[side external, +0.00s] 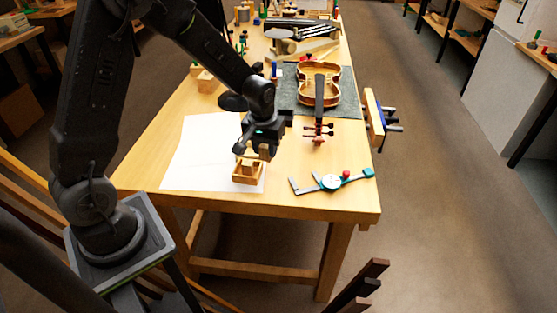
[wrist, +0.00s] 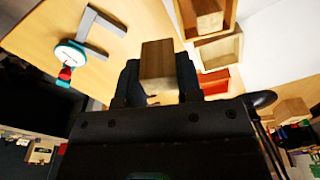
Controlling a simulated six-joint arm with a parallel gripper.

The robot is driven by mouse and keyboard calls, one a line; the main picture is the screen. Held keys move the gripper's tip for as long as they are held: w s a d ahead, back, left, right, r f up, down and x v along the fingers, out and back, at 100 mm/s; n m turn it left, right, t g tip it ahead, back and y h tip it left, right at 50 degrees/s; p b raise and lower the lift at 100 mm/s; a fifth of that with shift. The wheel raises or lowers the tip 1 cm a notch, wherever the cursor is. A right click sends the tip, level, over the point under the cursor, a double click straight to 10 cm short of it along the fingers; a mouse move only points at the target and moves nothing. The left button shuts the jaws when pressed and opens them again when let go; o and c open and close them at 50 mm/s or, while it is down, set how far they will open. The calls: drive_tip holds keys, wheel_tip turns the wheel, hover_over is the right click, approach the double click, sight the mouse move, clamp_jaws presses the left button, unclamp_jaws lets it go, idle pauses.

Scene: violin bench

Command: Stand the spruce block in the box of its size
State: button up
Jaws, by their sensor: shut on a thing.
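My gripper (wrist: 158,78) is shut on a wooden block (wrist: 160,58), the spruce block, held between its two fingers in the wrist view. In the side view my gripper (side external: 253,151) is low over the front of the bench, and the held block is hard to make out there. Open wooden boxes stand beside it at the upper right of the wrist view: a brown one (wrist: 233,12) with a block inside, a pale one (wrist: 221,52) and an orange-toned one (wrist: 214,83). In the side view the boxes (side external: 248,178) appear as one small cluster, partly hidden by my gripper.
A white sheet (side external: 200,155) lies under the boxes. A dial caliper (side external: 331,182) lies to the right, near the bench's front edge. A violin body (side external: 332,85) rests on a dark mat (side external: 345,103) behind. A clamp (side external: 375,115) sits at the right edge.

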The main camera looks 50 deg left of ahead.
drive_tip(key=s+a+r+n, duration=0.1)
drive_tip(key=s+a+n, duration=0.15)
drive_tip(key=a, duration=0.75)
drive_tip(key=s+a+r+n, duration=0.15)
drive_tip(key=s+a, duration=0.25)
drive_tip(key=a, duration=0.5)
drive_tip(key=m, duration=0.1)
hover_over(250, 154)
drive_tip(key=f, duration=0.6)
drive_tip(key=shift+s+f, duration=0.15)
drive_tip(key=shift+s, duration=0.05)
drive_tip(key=shift+f, duration=2)
drive_tip(key=shift+f, duration=0.15)
drive_tip(key=o, duration=0.7)
